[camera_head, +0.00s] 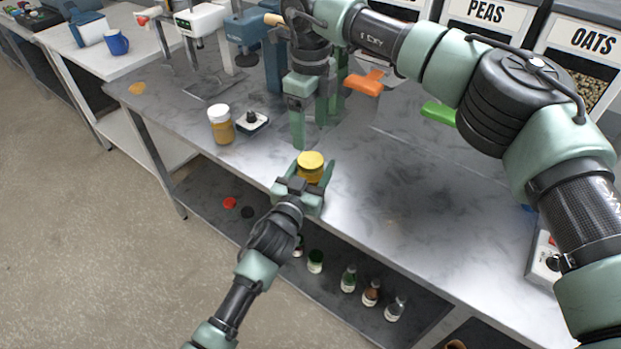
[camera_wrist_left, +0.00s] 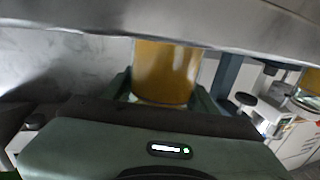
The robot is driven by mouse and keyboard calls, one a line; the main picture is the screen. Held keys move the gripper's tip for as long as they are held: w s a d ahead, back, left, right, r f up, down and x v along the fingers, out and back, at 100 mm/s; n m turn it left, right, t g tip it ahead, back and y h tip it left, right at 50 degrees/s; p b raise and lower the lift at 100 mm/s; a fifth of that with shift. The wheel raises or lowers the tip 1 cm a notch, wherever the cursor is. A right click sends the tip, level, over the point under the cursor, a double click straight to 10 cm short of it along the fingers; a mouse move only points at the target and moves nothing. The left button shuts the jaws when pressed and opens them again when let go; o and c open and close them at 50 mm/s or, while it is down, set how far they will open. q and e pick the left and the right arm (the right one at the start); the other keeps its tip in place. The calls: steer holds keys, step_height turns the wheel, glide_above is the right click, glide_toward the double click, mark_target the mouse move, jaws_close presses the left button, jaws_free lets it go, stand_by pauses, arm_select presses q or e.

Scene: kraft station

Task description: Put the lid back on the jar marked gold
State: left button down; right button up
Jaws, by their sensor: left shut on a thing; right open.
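A small amber-yellow jar (camera_head: 311,175) with a bright yellow round top (camera_head: 311,159) is between the fingers of my left gripper (camera_head: 304,185), at the near edge of the metal table. The left wrist view shows the amber body (camera_wrist_left: 165,72) between the fingers; a grey band hides its top. I cannot tell whether the yellow top is a lid. My right gripper (camera_head: 311,122) is open and empty, pointing down just behind the jar. Another mustard-coloured jar (camera_head: 222,132) with a white lid (camera_head: 219,110) stands to the left. No gold marking is readable.
A small device with a black knob (camera_head: 252,122) stands beside the white-lidded jar. An orange-handled thing (camera_head: 364,83) and a green one (camera_head: 438,112) lie farther back. Red (camera_head: 230,203) and dark (camera_head: 247,212) round pieces and several bottles (camera_head: 371,293) are on the lower shelf. The table's middle is clear.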

mark_target(311, 160)
steer(key=n, duration=1.6)
steer(key=shift+n, duration=0.4)
steer(key=shift+f, duration=4.05)
